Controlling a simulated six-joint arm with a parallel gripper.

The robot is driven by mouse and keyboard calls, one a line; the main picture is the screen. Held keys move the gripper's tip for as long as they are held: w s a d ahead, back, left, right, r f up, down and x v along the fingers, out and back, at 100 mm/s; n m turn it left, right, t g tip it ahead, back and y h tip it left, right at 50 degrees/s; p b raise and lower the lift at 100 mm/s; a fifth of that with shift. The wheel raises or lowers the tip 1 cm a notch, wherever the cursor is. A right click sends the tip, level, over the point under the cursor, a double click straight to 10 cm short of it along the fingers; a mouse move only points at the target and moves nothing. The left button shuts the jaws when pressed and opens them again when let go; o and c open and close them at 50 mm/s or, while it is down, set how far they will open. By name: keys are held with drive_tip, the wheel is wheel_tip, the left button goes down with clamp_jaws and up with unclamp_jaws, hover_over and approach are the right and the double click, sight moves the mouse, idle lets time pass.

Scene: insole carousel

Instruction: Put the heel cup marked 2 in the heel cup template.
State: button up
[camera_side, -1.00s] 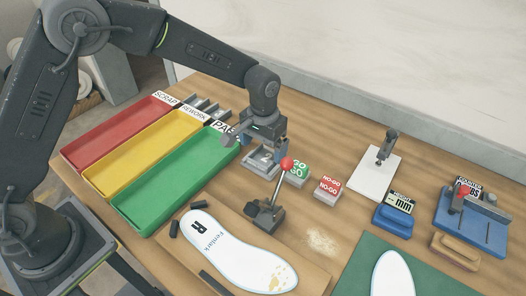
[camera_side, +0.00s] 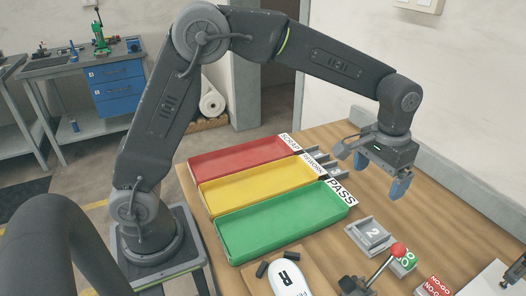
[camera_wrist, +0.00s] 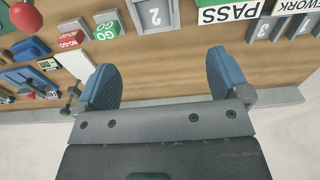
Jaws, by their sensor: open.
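A grey U-walled piece marked 2 (camera_side: 371,235) lies on the table right of the green tray in the side view. It also shows upside down at the top of the wrist view (camera_wrist: 155,14). I cannot tell whether it is the heel cup, the template, or both together. My gripper (camera_side: 380,173) hangs above the table, beyond that piece and apart from it. Its blue fingers (camera_wrist: 163,77) are spread with nothing between them.
Red (camera_side: 240,157), yellow (camera_side: 256,183) and green (camera_side: 280,222) trays stand left. Grey numbered slots (camera_wrist: 266,27) are by the labels. A red-knobbed lever (camera_side: 397,250) and GO block (camera_side: 404,262) stand near the piece. Clear wood lies beneath my gripper.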

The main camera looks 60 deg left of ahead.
drive_tip(key=s+a+r+t, duration=0.2)
drive_tip(key=s+a+r, duration=0.25)
drive_tip(key=s, duration=0.45)
drive_tip(key=s+a+r+t, duration=0.2)
drive_tip(key=s+a+r, duration=0.25)
drive_tip(key=s, duration=0.35)
drive_tip(key=s+a+f+t, duration=0.1)
drive_tip(key=s+a+f, duration=0.1)
drive_tip(key=s, duration=0.5)
drive_tip(key=shift+a+f, duration=0.3)
drive_tip(key=shift+f, duration=0.05)
